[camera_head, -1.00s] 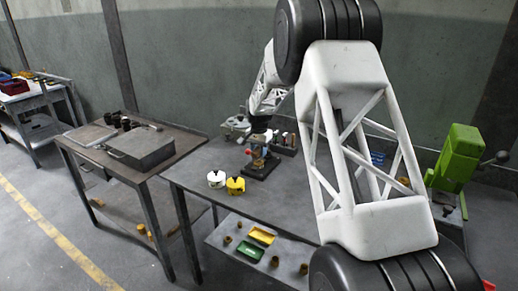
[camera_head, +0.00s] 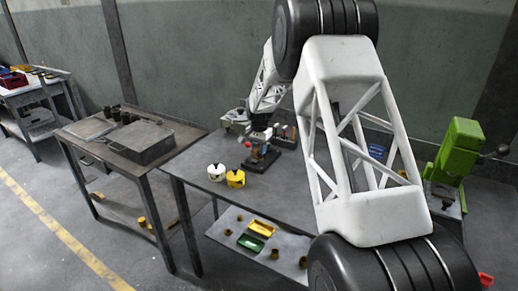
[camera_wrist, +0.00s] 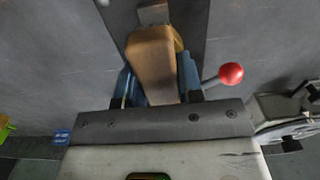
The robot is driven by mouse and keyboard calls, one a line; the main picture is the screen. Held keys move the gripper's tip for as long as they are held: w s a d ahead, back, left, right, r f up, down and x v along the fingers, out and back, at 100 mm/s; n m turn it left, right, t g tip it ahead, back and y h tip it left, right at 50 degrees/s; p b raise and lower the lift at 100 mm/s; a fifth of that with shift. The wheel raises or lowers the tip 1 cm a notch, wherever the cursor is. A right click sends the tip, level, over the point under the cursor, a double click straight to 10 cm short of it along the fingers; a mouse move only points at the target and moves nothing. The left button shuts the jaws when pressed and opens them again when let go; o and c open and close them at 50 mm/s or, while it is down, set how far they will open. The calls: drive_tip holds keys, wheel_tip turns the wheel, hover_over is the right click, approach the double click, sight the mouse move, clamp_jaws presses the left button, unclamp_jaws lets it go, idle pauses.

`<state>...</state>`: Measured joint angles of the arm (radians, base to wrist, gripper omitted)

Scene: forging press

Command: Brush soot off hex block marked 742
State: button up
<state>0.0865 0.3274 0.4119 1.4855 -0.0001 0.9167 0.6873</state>
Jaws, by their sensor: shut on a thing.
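My gripper (camera_wrist: 156,68) has blue fingers closed on the sides of a tan, wood-coloured block (camera_wrist: 153,60), which looks like a brush handle; its far end is partly hidden. In the head view my gripper (camera_head: 261,142) is low over a dark fixture (camera_head: 262,162) on the middle bench. A red ball knob (camera_wrist: 231,74) on a thin lever sits just right of the fingers. A grey metal piece (camera_wrist: 153,14) shows beyond the held block. I cannot make out a hex block or the mark 742; bristles and any soot are hidden or too small to tell.
A white pot (camera_head: 216,172) and a yellow pot (camera_head: 235,178) stand near the bench's front edge. A green machine (camera_head: 456,150) stands at the right. A grey box (camera_head: 146,144) is on the left table. My arm hides much of the bench.

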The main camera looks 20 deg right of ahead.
drive_tip(key=shift+f, duration=0.5)
idle(0.7)
drive_tip(key=shift+a, duration=0.1)
drive_tip(key=shift+s+a, duration=0.55)
drive_tip(key=shift+s, duration=0.1)
drive_tip(key=shift+w+d, duration=0.1)
drive_tip(key=shift+w+d, duration=1.15)
drive_tip(key=shift+w, duration=0.05)
drive_tip(key=shift+f, duration=0.1)
drive_tip(key=shift+s, duration=0.1)
drive_tip(key=shift+s+a, duration=1.2)
drive_tip(key=shift+a, duration=0.05)
